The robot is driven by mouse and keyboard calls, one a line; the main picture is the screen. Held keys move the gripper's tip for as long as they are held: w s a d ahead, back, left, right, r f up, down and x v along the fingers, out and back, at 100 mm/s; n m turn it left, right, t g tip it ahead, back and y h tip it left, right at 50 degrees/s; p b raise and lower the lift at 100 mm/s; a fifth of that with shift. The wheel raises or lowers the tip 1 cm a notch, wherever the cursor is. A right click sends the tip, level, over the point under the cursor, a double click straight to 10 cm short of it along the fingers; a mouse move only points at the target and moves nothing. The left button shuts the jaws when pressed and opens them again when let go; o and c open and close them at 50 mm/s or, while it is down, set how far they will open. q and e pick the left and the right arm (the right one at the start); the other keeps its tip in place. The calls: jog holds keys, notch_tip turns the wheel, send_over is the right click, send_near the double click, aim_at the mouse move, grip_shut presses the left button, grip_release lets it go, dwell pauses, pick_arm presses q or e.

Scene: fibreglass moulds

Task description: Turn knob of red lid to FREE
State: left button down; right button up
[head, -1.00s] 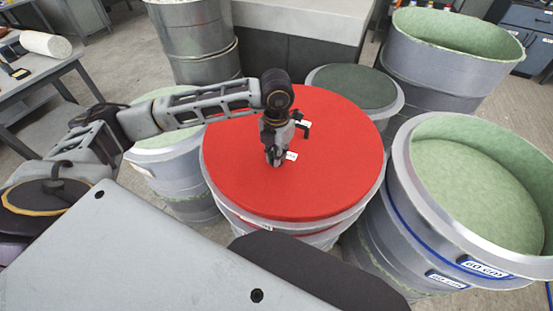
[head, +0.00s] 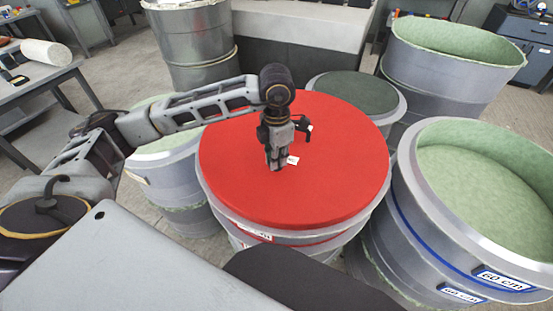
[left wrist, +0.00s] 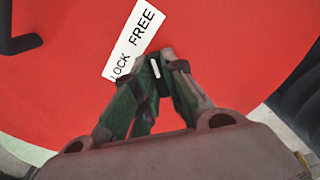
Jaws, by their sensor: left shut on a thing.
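The red lid (head: 235,185) lies on a large grey drum in the middle of the head view. It fills most of the left wrist view (left wrist: 235,45). A white label (left wrist: 136,40) on it reads LOCK and FREE, with FREE at the upper end. My left gripper (head: 274,166) points down at the lid and is shut on the small dark knob (left wrist: 157,72). The fingers hide most of the knob; a short white mark shows on it, beside the label's lower half. My right gripper is not in view.
Open green-lined drums (head: 480,190) stand close on the right, and a dark-topped drum (head: 355,90) behind. A grey table (head: 30,75) is at the far left.

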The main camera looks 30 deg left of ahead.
pick_arm(q)
jog(key=c, duration=1.5)
grip_release()
jog(key=shift+r, duration=0.1)
jog(key=shift+r, duration=5.9)
